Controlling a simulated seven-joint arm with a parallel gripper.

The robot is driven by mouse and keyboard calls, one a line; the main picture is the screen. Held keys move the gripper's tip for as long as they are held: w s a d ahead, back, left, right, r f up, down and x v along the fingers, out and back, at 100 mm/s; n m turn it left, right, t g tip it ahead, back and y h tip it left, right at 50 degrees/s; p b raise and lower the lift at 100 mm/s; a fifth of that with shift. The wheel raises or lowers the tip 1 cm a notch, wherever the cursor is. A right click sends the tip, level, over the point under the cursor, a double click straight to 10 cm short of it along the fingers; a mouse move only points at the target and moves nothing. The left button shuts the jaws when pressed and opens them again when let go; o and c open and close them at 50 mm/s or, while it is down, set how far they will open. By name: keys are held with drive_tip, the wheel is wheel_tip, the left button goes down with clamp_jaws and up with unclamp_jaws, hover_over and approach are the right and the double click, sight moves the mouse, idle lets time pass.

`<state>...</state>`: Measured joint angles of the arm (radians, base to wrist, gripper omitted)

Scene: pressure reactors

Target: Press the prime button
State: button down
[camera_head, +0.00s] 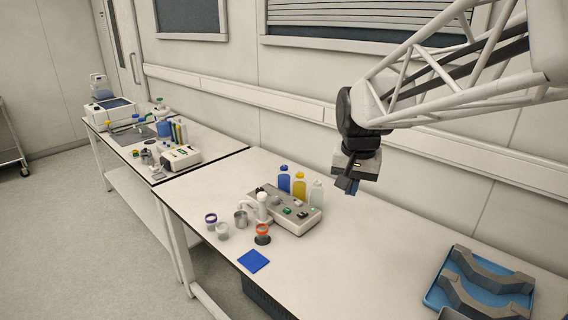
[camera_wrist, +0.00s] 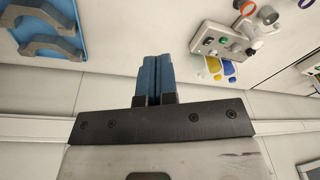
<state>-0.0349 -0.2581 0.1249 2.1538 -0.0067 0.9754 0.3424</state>
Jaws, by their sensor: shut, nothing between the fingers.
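The grey control box (camera_head: 296,219) stands on the near bench and has several small knobs and buttons on its top. Two green spots show on it, one of them a green button (camera_head: 302,214). No label is readable, so I cannot tell which is the prime button. The box also shows at upper right in the wrist view (camera_wrist: 240,46). My gripper (camera_head: 349,188) hangs in the air to the right of the box and above the bench, touching nothing. In the wrist view its blue fingers (camera_wrist: 156,78) are together and empty.
A blue bottle (camera_head: 284,179), a yellow bottle (camera_head: 299,187) and a clear bottle (camera_head: 316,194) stand behind the box. Small cups and a blue pad (camera_head: 253,261) lie in front of it. A blue tray (camera_head: 437,295) is at right. The bench between box and tray is clear.

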drive_tip(key=w+a+f+m, duration=0.1)
drive_tip(key=w+a+f, duration=0.1)
drive_tip(key=w, duration=0.8)
drive_tip(key=w+a+f+m, duration=0.2)
drive_tip(key=w, duration=0.8)
drive_tip(key=m+g, duration=0.2)
drive_tip(key=m, duration=0.1)
hover_over(299, 202)
wheel_tip(299, 202, down, 11)
drive_tip(key=shift+f, duration=0.2)
drive_tip(key=shift+w+f, duration=0.1)
wheel_tip(299, 202, down, 14)
drive_tip(key=shift+r, duration=0.1)
